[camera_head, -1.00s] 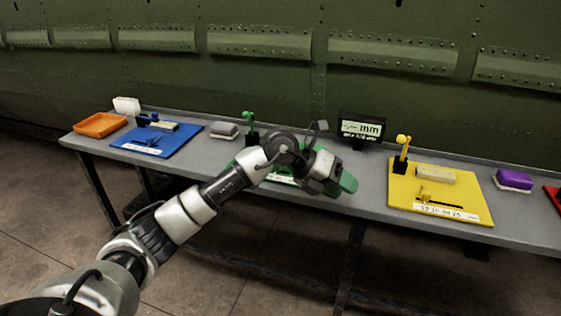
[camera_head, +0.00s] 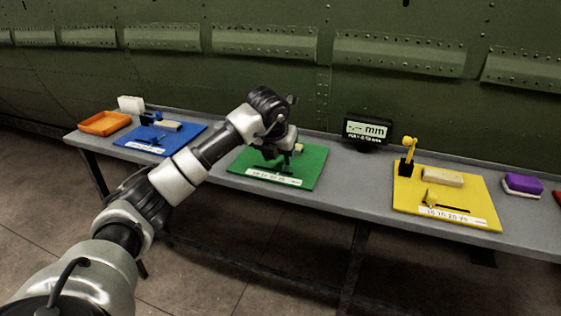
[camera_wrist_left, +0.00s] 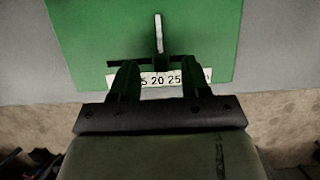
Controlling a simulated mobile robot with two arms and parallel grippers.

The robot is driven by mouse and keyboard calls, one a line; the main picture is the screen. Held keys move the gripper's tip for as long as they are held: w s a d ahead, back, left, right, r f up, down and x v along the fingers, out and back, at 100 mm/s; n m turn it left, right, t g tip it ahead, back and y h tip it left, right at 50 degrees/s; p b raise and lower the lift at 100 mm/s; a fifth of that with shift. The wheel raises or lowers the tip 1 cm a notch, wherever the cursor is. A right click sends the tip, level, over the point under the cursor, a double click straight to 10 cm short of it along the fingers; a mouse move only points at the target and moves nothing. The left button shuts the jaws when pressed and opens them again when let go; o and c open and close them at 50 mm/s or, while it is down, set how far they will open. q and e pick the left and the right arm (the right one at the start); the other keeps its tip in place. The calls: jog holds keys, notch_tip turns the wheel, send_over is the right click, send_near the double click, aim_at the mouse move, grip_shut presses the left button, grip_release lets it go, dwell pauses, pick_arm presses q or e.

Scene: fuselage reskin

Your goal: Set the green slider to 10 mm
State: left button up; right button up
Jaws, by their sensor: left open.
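The green board (camera_head: 312,172) lies on the bench under my left gripper (camera_head: 285,158). In the left wrist view, the green board (camera_wrist_left: 90,30) has a dark slot (camera_wrist_left: 85,63) and a white number strip (camera_wrist_left: 165,79) showing 20 and 25. The green slider's upright fin (camera_wrist_left: 159,36) stands at the slot, pale along its edge. My left gripper (camera_wrist_left: 160,72) is open, its two fingers either side of the fin's line in the picture. I cannot tell if they touch it. The fingers hide parts of the strip. My right gripper is not in view.
A black display (camera_head: 367,131) reads dashes and mm. A yellow board (camera_head: 480,195) lies to the right, a blue board (camera_head: 135,143) to the left. An orange tray (camera_head: 105,123) and a purple block (camera_head: 522,184) sit farther out. The green fuselage wall (camera_head: 300,85) rises behind.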

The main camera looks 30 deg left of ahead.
pick_arm(q)
jog(key=shift+x, duration=1.4)
jog(key=shift+c, duration=0.5)
grip_shut()
jog(key=shift+a, duration=0.1)
